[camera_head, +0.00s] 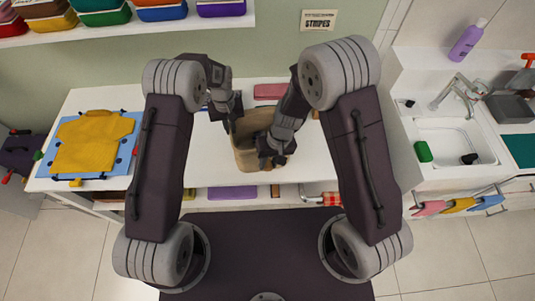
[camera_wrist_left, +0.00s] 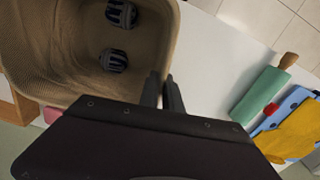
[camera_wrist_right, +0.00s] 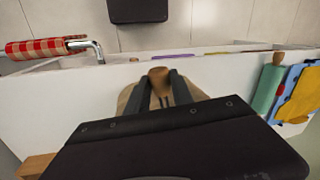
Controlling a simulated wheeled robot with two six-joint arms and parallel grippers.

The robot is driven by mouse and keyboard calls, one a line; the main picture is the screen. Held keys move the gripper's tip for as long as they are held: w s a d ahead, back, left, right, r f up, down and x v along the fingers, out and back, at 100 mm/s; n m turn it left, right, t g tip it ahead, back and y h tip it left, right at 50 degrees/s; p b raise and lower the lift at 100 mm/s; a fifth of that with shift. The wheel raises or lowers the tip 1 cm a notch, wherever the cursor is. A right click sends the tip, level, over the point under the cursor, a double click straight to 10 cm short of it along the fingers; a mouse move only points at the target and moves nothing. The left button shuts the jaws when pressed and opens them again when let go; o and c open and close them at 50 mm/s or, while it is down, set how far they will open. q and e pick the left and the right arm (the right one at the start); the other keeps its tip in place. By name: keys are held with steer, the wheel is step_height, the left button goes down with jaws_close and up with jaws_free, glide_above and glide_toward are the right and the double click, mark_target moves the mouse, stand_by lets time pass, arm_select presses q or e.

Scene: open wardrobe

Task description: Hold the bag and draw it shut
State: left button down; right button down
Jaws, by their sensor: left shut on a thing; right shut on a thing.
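The tan bag (camera_head: 243,152) stands upright with its mouth open on the white counter. In the left wrist view the bag (camera_wrist_left: 75,45) holds two dark striped items (camera_wrist_left: 117,60). My left gripper (camera_head: 231,126) is shut on the bag's rim at its left side; its fingers (camera_wrist_left: 166,92) show at that edge. My right gripper (camera_head: 272,162) is at the bag's near right side. In the right wrist view its fingers (camera_wrist_right: 160,90) are shut on a brown rounded tab (camera_wrist_right: 159,73), with the bag (camera_wrist_right: 125,100) partly hidden behind them.
A yellow shirt (camera_head: 88,140) lies on a blue board (camera_head: 122,125) at the counter's left. A green roller (camera_wrist_left: 262,92) lies near it. A pink box (camera_head: 270,91) is behind the bag. A sink (camera_head: 445,146) is at the right. Bare counter lies on both sides of the bag.

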steer(key=s+d, duration=0.1)
steer(key=s, duration=0.5)
steer(key=shift+s, duration=0.2)
steer(key=c, duration=1.1)
jaws_free()
steer(key=shift+r, duration=0.15)
steer(key=v, duration=1.1)
steer(key=shift+r, duration=0.35)
